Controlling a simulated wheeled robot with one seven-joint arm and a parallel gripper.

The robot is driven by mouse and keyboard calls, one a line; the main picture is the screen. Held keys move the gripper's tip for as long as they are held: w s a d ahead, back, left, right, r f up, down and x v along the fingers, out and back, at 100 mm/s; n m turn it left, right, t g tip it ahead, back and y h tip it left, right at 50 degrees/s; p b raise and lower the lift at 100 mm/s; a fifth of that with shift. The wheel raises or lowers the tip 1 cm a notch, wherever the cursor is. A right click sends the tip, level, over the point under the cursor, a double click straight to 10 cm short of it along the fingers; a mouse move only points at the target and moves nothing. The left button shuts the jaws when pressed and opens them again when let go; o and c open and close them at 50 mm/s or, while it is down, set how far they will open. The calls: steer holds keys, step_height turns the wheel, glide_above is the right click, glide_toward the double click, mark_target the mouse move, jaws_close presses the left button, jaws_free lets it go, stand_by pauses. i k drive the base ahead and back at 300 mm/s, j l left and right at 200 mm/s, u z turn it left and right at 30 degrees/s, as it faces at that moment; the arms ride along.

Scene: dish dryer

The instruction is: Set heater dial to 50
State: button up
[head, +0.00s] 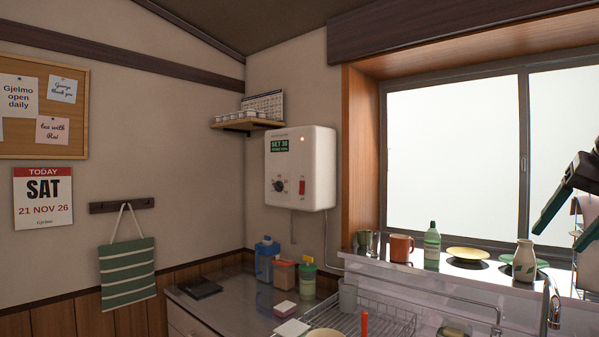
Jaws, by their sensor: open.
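The white heater (315,170) hangs on the back wall left of the window. Its small green display (280,145) reads SET 30, with a smaller line below that I cannot read. A dark round dial (278,185) sits low on its front, with a red switch (302,187) to its right. A small light glows at the top right of the front. My gripper (558,239) is at the right edge in front of the window, open and partly out of frame. It is well apart from the heater, and I see nothing between its fingers.
A shelf (247,125) with cups is left of the heater. Bottles and containers (285,274) stand on the counter below. A dish rack (380,318) is at the bottom. A mug (401,248), green bottle (432,246) and vase (525,262) line the sill. Space before the heater looks clear.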

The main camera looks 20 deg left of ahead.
mark_target(278, 186)
steer(key=i+j+u, duration=0.1)
steer(key=j, duration=0.3)
steer(key=i+j, duration=0.15)
steer(key=j, duration=0.25)
steer(key=i+j+u, duration=0.15)
steer(key=j, duration=0.2)
steer(key=i+j, duration=0.1)
steer(key=j, duration=0.3)
steer(key=i+j+u, duration=0.15)
steer(key=j, duration=0.2)
steer(key=i+j, duration=0.15)
steer(key=j, duration=0.25)
steer(key=u, duration=0.05)
